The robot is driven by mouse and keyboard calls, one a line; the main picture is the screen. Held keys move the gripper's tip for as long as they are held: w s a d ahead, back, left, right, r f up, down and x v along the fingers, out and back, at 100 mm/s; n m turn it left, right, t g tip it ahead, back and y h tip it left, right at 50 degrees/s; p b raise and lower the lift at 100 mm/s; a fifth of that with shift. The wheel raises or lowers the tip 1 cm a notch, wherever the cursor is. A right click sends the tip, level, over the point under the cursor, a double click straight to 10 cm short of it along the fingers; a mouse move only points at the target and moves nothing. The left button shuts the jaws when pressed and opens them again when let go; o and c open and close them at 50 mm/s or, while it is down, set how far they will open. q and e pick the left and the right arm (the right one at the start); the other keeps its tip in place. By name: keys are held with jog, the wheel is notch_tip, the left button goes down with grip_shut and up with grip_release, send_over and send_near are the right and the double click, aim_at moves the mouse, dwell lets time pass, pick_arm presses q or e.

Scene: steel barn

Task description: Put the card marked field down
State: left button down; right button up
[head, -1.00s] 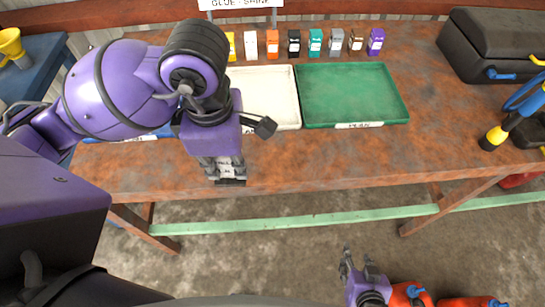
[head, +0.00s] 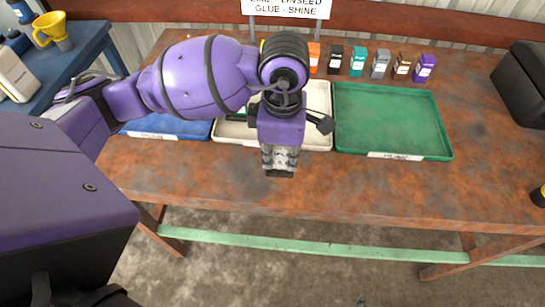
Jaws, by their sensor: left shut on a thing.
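My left gripper (head: 279,168) points down over the front part of the rust-brown table, just in front of the cream tray (head: 318,134). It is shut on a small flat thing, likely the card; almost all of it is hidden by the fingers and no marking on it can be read. A green tray (head: 392,118) stands right of the gripper and is empty. A blue tray (head: 172,126) is to the left, partly behind my arm. Only a tip of my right gripper (head: 362,301) seems to show at the bottom edge.
Several small coloured cartons, such as a purple one (head: 424,68) and a teal one (head: 357,63), stand in a row behind the trays. A sign (head: 287,8) stands behind them. A dark toolbox (head: 525,85) is at the right. The table (head: 400,185) is clear in front of the trays.

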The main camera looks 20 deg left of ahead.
aim_at(283, 164)
pick_arm(q)
jog(key=shift+w+d+f, duration=0.15)
jog(key=shift+w+f, duration=0.5)
jog(key=shift+f, duration=0.1)
jog(key=shift+w+f, duration=0.15)
jog(key=shift+f, duration=1.6)
jog(key=shift+f, duration=0.15)
jog(key=shift+f, duration=0.15)
jog(key=c, duration=1.8)
grip_release()
jog(key=shift+o, duration=0.2)
notch_tip(283, 164, up, 13)
jog(key=shift+f, duration=0.15)
